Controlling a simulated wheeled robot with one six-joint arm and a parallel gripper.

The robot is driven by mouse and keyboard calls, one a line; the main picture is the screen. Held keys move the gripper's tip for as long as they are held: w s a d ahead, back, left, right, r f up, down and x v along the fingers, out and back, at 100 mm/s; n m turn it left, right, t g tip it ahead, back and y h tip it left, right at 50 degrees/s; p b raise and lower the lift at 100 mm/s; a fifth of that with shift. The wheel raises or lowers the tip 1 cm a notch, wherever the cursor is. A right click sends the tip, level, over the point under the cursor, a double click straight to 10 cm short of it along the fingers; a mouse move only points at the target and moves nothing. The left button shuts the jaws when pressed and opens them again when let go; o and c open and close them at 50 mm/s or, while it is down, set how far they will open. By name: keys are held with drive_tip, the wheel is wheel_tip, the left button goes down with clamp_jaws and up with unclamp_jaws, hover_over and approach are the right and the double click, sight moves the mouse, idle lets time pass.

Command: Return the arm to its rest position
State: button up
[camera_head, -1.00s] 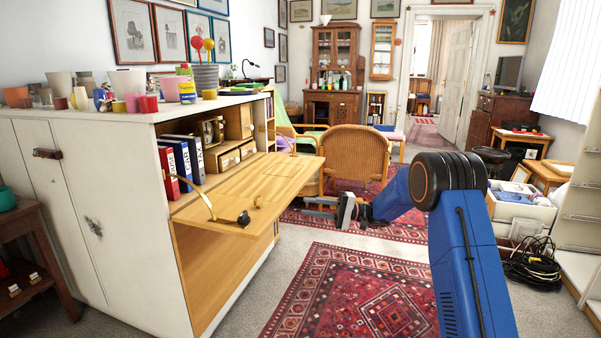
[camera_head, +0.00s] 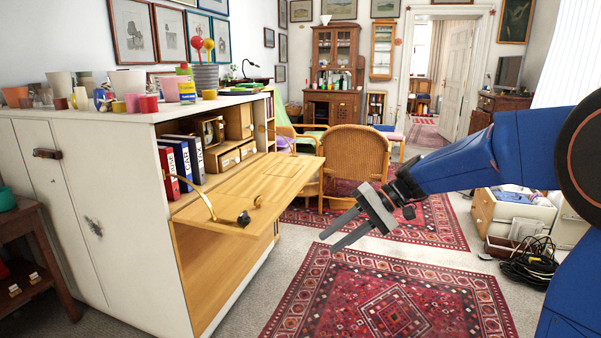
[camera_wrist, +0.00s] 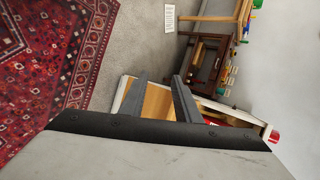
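My gripper (camera_head: 342,230) is in mid-air in the head view, above the red patterned rug and to the right of the cabinet's fold-down flap. Its two grey fingers are apart with nothing between them. My blue arm comes in from the right edge, with the wrist pointing down and left. In the wrist view the two fingers (camera_wrist: 158,98) also stand apart and empty, with part of the cabinet behind them.
The white cabinet (camera_head: 120,215) has its wooden flap (camera_head: 255,185) folded down. Binders (camera_head: 182,162) stand inside. A wicker chair (camera_head: 355,160) is behind the gripper. Cables (camera_head: 530,262) and a white box lie right. The near rug (camera_head: 390,300) is clear.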

drive_tip(key=s+d+f+t+h, duration=0.3)
drive_tip(key=s+d+h, duration=0.2)
drive_tip(key=s+d, duration=0.5)
drive_tip(key=s+d+f+t+h, duration=0.3)
drive_tip(key=s+d, duration=0.7)
drive_tip(key=s, duration=0.7)
drive_tip(key=shift+f+h, duration=0.15)
drive_tip(key=shift+h, duration=1.05)
